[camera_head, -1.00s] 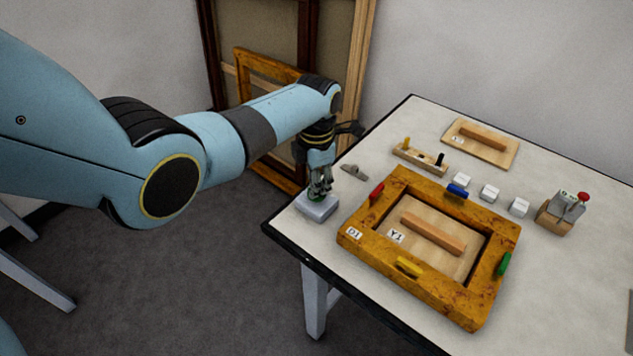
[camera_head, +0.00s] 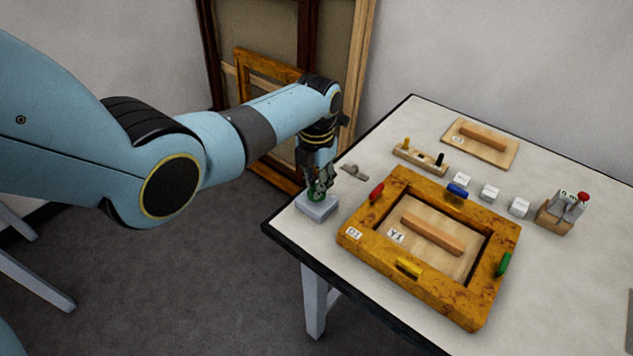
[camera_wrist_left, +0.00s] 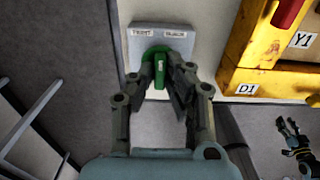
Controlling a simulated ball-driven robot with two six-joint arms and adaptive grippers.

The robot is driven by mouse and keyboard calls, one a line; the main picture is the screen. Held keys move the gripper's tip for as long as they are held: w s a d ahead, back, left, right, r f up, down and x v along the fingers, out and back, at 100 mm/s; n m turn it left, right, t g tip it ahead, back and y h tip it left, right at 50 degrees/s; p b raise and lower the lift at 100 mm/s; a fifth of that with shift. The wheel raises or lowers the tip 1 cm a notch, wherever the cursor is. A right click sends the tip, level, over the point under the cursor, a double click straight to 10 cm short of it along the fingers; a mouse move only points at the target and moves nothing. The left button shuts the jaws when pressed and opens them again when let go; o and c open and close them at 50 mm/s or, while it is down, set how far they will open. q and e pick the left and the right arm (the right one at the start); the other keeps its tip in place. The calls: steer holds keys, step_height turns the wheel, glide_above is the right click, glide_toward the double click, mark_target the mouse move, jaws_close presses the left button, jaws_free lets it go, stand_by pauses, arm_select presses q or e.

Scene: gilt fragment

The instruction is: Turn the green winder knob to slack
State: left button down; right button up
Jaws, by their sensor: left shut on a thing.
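The green winder knob (camera_head: 316,196) sits on a small grey block (camera_head: 318,208) at the table's near left corner. My left gripper (camera_head: 319,186) points down over it and is shut on it. In the left wrist view the fingers stand on both sides of the green knob (camera_wrist_left: 160,64), whose bar lies along the picture's vertical. The grey block's plate (camera_wrist_left: 138,48) carries two small labels above the knob, blurred to me. Another gripper, my right one (camera_wrist_left: 290,137), shows at the lower right of the left wrist view, too small to judge its fingers.
A gilt frame (camera_head: 365,250) with red, blue, yellow and green clips lies right of the knob. A small grey metal piece (camera_head: 354,172) lies behind the knob. White blocks (camera_head: 489,193) and a wooden stand (camera_head: 553,217) are farther right. The table edge is close.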

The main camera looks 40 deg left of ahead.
arm_select(q)
steer(key=c, duration=1.4)
jaws_free()
steer(key=shift+o, duration=0.2)
